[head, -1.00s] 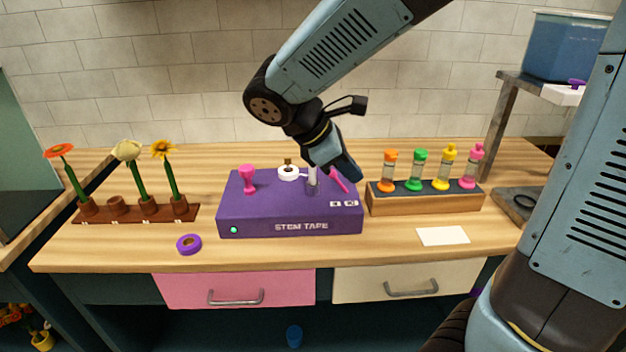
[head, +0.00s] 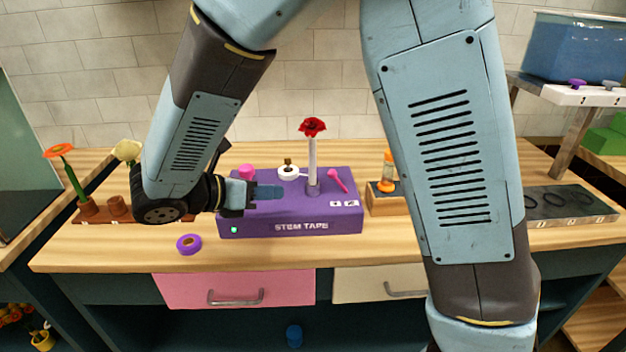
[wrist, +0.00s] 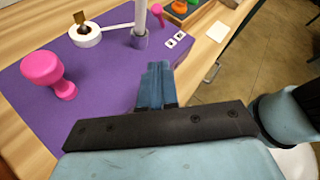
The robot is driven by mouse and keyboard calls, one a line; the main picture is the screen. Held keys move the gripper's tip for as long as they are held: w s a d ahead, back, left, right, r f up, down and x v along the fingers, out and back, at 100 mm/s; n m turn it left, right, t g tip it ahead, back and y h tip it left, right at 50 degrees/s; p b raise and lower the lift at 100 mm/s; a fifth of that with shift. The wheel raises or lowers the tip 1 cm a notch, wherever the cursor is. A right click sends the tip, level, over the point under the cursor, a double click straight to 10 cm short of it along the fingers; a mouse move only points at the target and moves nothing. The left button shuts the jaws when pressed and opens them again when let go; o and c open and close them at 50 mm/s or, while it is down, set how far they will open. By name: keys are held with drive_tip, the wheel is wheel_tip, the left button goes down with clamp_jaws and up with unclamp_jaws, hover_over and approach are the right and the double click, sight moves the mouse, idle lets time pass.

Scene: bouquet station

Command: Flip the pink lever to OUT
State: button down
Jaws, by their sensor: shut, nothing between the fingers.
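The pink lever (head: 339,181) is on the right part of the top of the purple stem tape box (head: 290,215). It leans, its thick end toward the upper left; I cannot tell which label that matches. Two small white labels (head: 343,203) are on the box near it, too small to read. My gripper (head: 268,192) is shut and empty, low over the box's left part, well left of the lever. In the wrist view, its closed fingers (wrist: 155,83) are over the purple top, right of the pink knob (wrist: 48,74).
A red flower (head: 312,127) on a white stem stands upright in the box, between gripper and lever. A white tape roll (head: 288,172) sits behind. A purple roll (head: 189,243) lies at front left. My arm hides most of the bottle rack (head: 383,205).

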approach(339, 183)
wheel_tip(339, 183, down, 2)
drive_tip(key=shift+a+f, duration=0.1)
drive_tip(key=shift+f, duration=0.1)
drive_tip(key=shift+w+d+r, duration=0.2)
drive_tip(key=shift+w+d, duration=0.3)
drive_tip(key=shift+w+d+r, duration=0.25)
drive_tip(key=shift+w+d, duration=0.25)
drive_tip(key=shift+w+d+r, duration=0.2)
drive_tip(key=shift+w+d, duration=0.15)
